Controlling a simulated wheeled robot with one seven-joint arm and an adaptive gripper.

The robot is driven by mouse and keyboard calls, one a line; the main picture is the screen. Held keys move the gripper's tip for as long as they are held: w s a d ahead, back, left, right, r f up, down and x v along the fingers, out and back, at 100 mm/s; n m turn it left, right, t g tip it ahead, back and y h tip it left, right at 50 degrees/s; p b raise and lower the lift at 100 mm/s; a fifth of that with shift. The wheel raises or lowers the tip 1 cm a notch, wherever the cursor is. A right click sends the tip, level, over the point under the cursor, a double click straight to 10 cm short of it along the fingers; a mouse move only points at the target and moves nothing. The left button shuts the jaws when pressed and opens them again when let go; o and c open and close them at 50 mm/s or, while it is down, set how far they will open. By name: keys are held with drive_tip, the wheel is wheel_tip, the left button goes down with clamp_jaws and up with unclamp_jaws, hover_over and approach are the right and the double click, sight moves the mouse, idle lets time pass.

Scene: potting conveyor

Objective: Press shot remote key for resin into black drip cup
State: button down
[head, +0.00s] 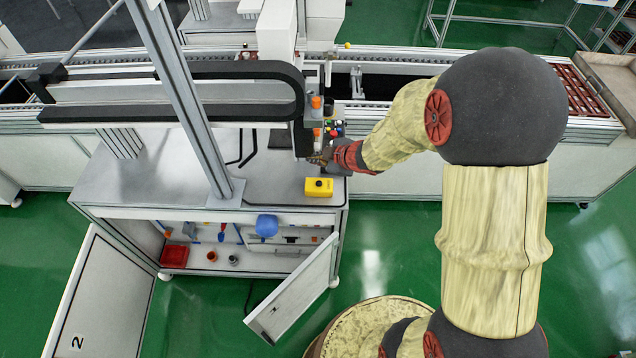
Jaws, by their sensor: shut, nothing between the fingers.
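My gripper (318,160) is at the right end of the workbench, beside the lower end of the dark vertical part of the gantry. Its fingers are small and partly lost against that part; they look shut and empty. A cluster of small coloured keys (334,128), with red, yellow, blue and green spots, shows just above my gripper; it may be the shot remote, but I cannot read its keys. I cannot tell whether the fingertips touch anything. I cannot make out the black drip cup.
A yellow box with a dark button (319,187) sits on the workbench (270,183) just below my gripper. The gantry's post (185,100) stands to the left. The conveyor (400,90) runs behind. Cabinet doors (295,287) hang open below; a red tray (174,256) is inside.

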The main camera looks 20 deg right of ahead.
drive_tip(key=shift+f, duration=0.15)
drive_tip(key=b, duration=0.8)
hover_over(318, 184)
wheel_tip(318, 184, down, 8)
drive_tip(key=shift+r, duration=0.25)
drive_tip(key=shift+f+b, duration=0.35)
drive_tip(key=shift+f, duration=0.15)
drive_tip(key=shift+f, duration=0.15)
idle(0.5)
drive_tip(key=shift+f, duration=0.25)
drive_tip(key=shift+f+b, duration=0.5)
idle(0.7)
drive_tip(key=shift+r, duration=0.1)
drive_tip(key=shift+r+p, duration=0.8)
drive_tip(key=shift+p, duration=0.2)
